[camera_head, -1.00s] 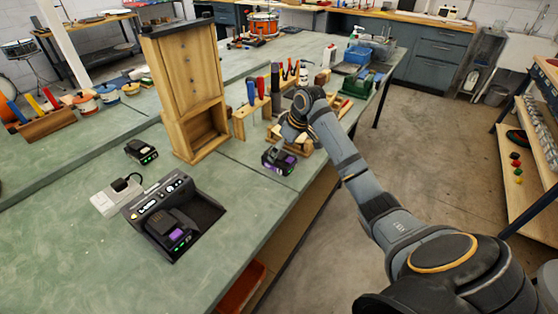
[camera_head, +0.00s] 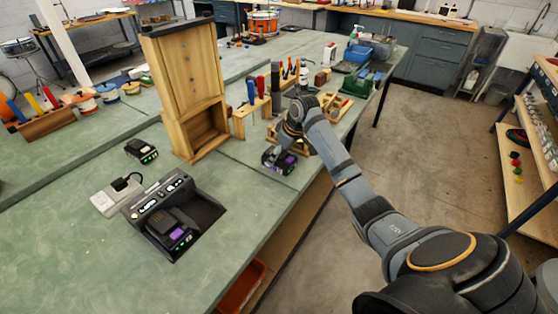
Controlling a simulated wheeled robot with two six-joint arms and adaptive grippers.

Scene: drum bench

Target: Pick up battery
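A black battery with a purple stripe (camera_head: 279,160) sits on the green bench near its front edge, in the middle of the head view. The end of my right arm reaches down to it. My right gripper (camera_head: 285,148) is at the battery's top, small and dark against it, so finger opening and contact cannot be made out. Another black battery with green lights (camera_head: 141,150) stands on the bench to the left. A third battery with a purple mark (camera_head: 172,232) sits in the black charger (camera_head: 201,211). My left gripper is out of view.
A tall wooden cabinet (camera_head: 185,75) stands behind the charger. A wooden tool rack (camera_head: 252,117) with screwdrivers is behind the battery at my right gripper. A white plug block (camera_head: 112,198) is left of the charger. The bench's front edge is close; open floor lies to the right.

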